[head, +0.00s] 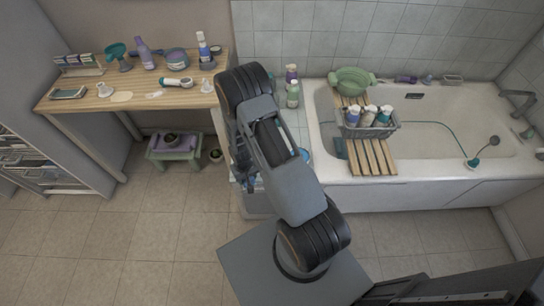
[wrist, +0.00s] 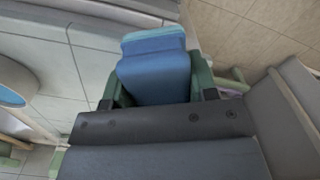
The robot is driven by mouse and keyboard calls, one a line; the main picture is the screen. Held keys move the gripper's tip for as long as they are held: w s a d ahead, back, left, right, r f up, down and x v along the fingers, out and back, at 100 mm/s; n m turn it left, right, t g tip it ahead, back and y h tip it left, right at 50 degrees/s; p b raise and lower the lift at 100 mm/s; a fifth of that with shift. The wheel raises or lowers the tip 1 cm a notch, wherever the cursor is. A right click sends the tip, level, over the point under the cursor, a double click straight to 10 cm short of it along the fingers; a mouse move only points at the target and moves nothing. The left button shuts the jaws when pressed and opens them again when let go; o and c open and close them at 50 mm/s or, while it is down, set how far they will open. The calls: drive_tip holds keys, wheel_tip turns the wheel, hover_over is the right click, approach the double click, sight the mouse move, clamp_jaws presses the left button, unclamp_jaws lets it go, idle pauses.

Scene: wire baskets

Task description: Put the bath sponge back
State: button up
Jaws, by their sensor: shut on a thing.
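A blue block with a lighter blue far end, which looks like the bath sponge (wrist: 155,75), fills the space between my fingers in the wrist view. My gripper (wrist: 158,84) is shut on it, with a dark green finger on each side. In the head view my gripper (head: 246,178) hangs low in front of the tiled ledge, left of the bathtub. My arm hides part of it, and only a small bit of blue shows there. A grey wire basket (head: 372,132) with several bottles stands on the wooden bath rack (head: 371,158).
A wooden table (head: 130,98) with several toiletries stands at the left, beside a small green stool (head: 174,151). Wire drawers (head: 38,176) are at the far left. The front-left floor is clear.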

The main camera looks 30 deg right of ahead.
drive_tip(key=w+d+m+b, duration=0.1)
drive_tip(key=b, duration=0.1)
drive_tip(key=w+d+b, duration=0.1)
drive_tip(key=d+b, duration=0.1)
drive_tip(key=b, duration=0.1)
drive_tip(key=w+d+m+b, duration=0.1)
drive_tip(key=b, duration=0.2)
drive_tip(key=shift+w+d+r+m, duration=0.1)
drive_tip(key=shift+w+d+m, duration=0.15)
drive_tip(key=shift+d+m, duration=0.05)
drive_tip(key=d+r+m+b, duration=0.2)
drive_tip(key=d+r+b, duration=0.1)
drive_tip(key=b, duration=0.3)
drive_tip(key=shift+d+b, duration=0.2)
drive_tip(key=shift+b, duration=0.2)
drive_tip(key=shift+s+d+r+m+b, duration=0.1)
drive_tip(key=shift+d+r+m+b, duration=0.15)
drive_tip(key=shift+r, duration=0.15)
drive_tip(key=shift+s+d+r+m+b, duration=0.1)
drive_tip(key=shift+d+r+m+b, duration=0.05)
drive_tip(key=shift+r+b, duration=0.15)
drive_tip(key=shift+r, duration=0.1)
drive_tip(key=shift+f+b, duration=2.1)
drive_tip(key=shift+f, duration=1.4)
drive_tip(key=shift+f, duration=0.65)
drive_tip(key=o, duration=0.9)
